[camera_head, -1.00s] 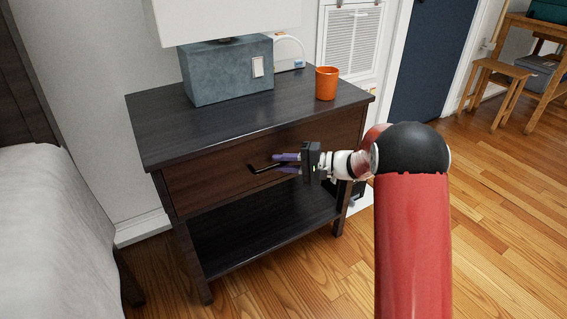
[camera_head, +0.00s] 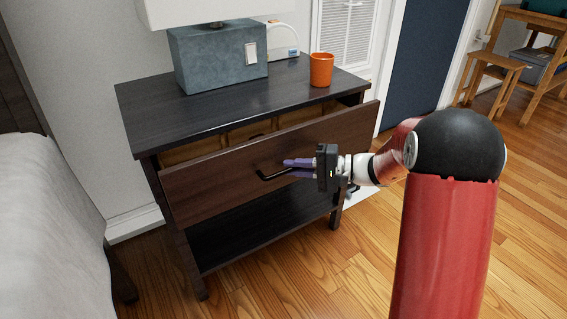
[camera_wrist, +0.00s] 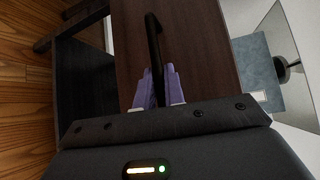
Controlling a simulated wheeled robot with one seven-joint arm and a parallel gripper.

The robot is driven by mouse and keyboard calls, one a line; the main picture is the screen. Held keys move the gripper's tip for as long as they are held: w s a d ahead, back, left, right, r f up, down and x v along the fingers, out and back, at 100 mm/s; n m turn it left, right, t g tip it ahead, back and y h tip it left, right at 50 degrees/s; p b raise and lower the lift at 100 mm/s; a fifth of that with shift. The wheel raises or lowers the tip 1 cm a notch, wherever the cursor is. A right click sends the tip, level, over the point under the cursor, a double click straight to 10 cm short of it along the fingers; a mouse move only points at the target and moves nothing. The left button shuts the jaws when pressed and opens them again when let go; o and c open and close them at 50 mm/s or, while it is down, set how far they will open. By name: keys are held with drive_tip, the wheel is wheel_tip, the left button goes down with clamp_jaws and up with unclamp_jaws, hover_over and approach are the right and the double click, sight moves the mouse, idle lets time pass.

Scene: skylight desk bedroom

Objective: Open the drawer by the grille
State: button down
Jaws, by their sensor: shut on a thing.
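The drawer (camera_head: 225,181) of the dark wooden nightstand stands partly pulled out, with its light wood inside showing behind the front panel. Its black bar handle (camera_head: 268,176) is on the front, and the handle also shows in the wrist view (camera_wrist: 153,45). My gripper (camera_head: 288,170) is at the drawer front with its purple fingers shut on the handle. In the wrist view the fingers (camera_wrist: 157,88) close around one end of the handle. The white louvered grille (camera_head: 343,32) is on the wall behind the nightstand's right end.
On the nightstand top (camera_head: 150,110) stand a lamp with a blue-grey base (camera_head: 215,60), an orange cup (camera_head: 321,70) and a small white device (camera_head: 283,40). A bed (camera_head: 45,220) is close on the left. Wooden floor in front is clear.

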drive_tip(key=s+d+b, duration=0.3)
drive_tip(key=s+d, duration=0.5)
drive_tip(key=s, duration=0.4)
drive_tip(key=shift+s+d+b, duration=0.3)
drive_tip(key=shift+s+b, duration=0.05)
drive_tip(key=shift+s, duration=0.05)
drive_tip(key=c, duration=1.5)
unclamp_jaws()
drive_tip(key=v, duration=0.8)
drive_tip(key=shift+a, duration=0.1)
